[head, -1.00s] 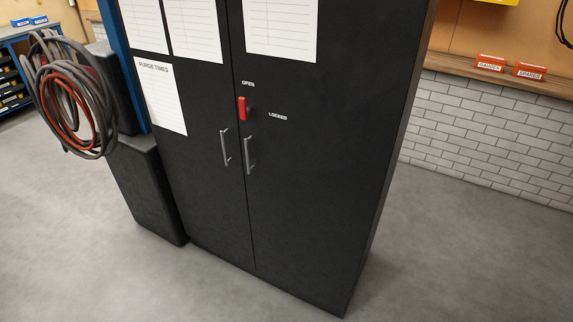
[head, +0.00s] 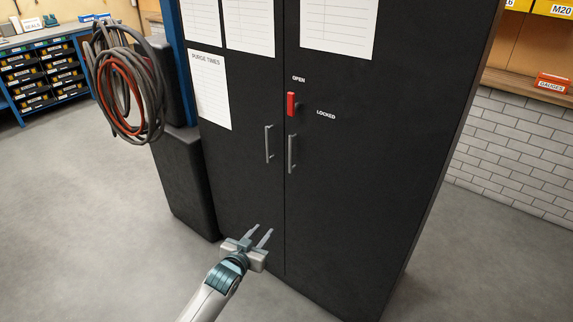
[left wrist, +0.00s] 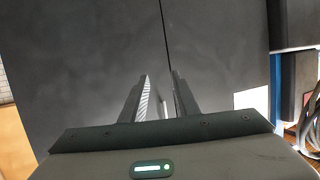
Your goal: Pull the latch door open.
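A tall black cabinet with two doors stands ahead, both doors closed. The red latch handle (head: 291,104) is upright, beside the OPEN label and left of the LOCKED label. The left door (head: 240,170) has a grey bar handle (head: 269,144), and the right door (head: 345,190) has another (head: 291,153). My left gripper (head: 258,234) is open and empty, low in front of the doors and below the handles. In the left wrist view its two fingers (left wrist: 160,98) are apart, with the door seam beyond them. My right gripper is out of view.
Coiled grey and red hoses (head: 128,85) hang left of the cabinet above a dark box (head: 184,180). A shelf of bins (head: 45,70) stands at the far left. Paper sheets hang on the doors. Grey floor is clear on the left and in front.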

